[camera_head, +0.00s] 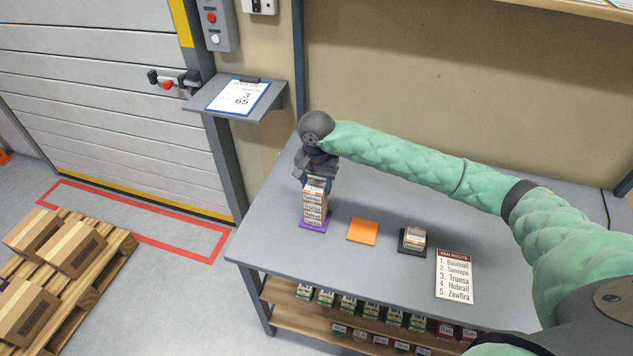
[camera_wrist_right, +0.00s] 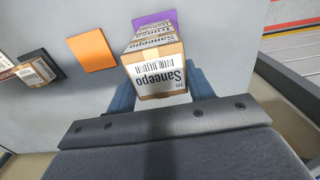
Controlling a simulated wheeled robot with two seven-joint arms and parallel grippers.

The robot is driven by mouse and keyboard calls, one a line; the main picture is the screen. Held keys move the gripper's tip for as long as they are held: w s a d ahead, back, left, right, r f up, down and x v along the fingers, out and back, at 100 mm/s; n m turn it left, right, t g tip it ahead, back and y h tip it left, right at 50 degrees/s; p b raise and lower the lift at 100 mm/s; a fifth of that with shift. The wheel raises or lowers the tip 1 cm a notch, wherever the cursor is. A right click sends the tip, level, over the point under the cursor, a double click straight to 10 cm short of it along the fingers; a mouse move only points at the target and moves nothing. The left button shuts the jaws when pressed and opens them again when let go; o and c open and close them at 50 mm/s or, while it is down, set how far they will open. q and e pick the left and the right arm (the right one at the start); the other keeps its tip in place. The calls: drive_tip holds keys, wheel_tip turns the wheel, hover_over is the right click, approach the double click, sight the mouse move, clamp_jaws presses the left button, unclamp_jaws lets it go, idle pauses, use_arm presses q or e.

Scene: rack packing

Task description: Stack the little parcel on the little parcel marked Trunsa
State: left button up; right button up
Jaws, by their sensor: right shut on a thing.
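My right gripper (camera_head: 318,172) is at the top of the parcel stack on the purple mat (camera_head: 318,227). It is shut on a little parcel (camera_wrist_right: 158,78) labelled Saneepo, which lies between the fingers in the right wrist view. In the head view this parcel (camera_head: 316,185) is partly hidden by the gripper. The parcel marked Trunsa (camera_head: 314,198) is directly below it in an upright stack of labelled parcels. I cannot tell whether the held parcel rests on it or hovers just above. My left gripper is not in view.
An empty orange mat (camera_head: 362,231) lies right of the stack. A black mat (camera_head: 408,250) holds another parcel (camera_head: 414,238). A van route list (camera_head: 455,276) lies further right. The table (camera_head: 290,247) is otherwise clear; small boxes fill the shelf below.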

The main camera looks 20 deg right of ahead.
sight(316, 183)
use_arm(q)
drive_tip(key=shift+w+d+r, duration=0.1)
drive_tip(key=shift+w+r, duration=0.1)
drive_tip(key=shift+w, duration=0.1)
use_arm(e)
drive_tip(key=shift+f, duration=0.15)
drive_tip(key=o, duration=1)
drive_tip(key=shift+r, duration=0.45)
drive_tip(key=shift+r+b, duration=0.45)
drive_tip(key=shift+b, duration=0.05)
use_arm(q)
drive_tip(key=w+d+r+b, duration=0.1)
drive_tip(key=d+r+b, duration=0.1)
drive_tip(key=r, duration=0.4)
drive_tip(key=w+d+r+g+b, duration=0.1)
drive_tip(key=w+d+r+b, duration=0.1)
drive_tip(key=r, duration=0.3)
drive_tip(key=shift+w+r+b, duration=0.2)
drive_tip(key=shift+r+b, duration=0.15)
drive_tip(key=shift+b, duration=0.05)
use_arm(e)
drive_tip(key=shift+r, duration=5.3)
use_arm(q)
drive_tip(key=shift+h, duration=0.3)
use_arm(e)
drive_tip(key=shift+f, duration=0.15)
